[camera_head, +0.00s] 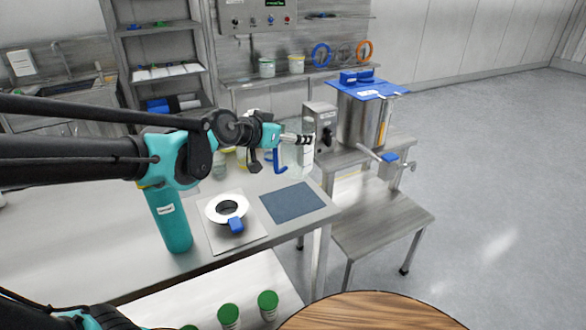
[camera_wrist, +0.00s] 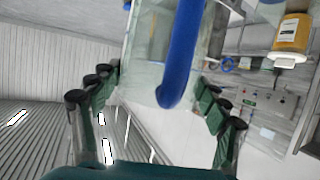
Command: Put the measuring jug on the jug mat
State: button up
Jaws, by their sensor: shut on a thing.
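The measuring jug (camera_head: 305,158) is clear with a blue handle (camera_head: 279,161). My gripper (camera_head: 298,139) is shut on it. In the wrist view the clear jug (camera_wrist: 140,65) stands between the two fingers of my gripper (camera_wrist: 160,112), with its blue handle (camera_wrist: 181,55) towards the camera. The jug mat (camera_head: 293,203) is a flat dark blue square near the right edge of the table, and it is bare. In the head view the jug appears just behind the mat's far edge. I cannot tell how high its base is.
A white ring-shaped piece (camera_head: 213,207) with a blue part lies on a grey plate left of the mat. The filler's steel hopper (camera_head: 361,122) with a blue lid stands right of the jug. Several green-lidded jars (camera_head: 268,303) stand in front. The floor at right is clear.

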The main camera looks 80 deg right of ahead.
aim_at(286, 167)
jog(key=shift+f, duration=5.25)
jog(key=o, duration=1.8)
jog(key=shift+o, duration=0.2)
jog(key=shift+a, duration=0.1)
jog(key=v, duration=1.2)
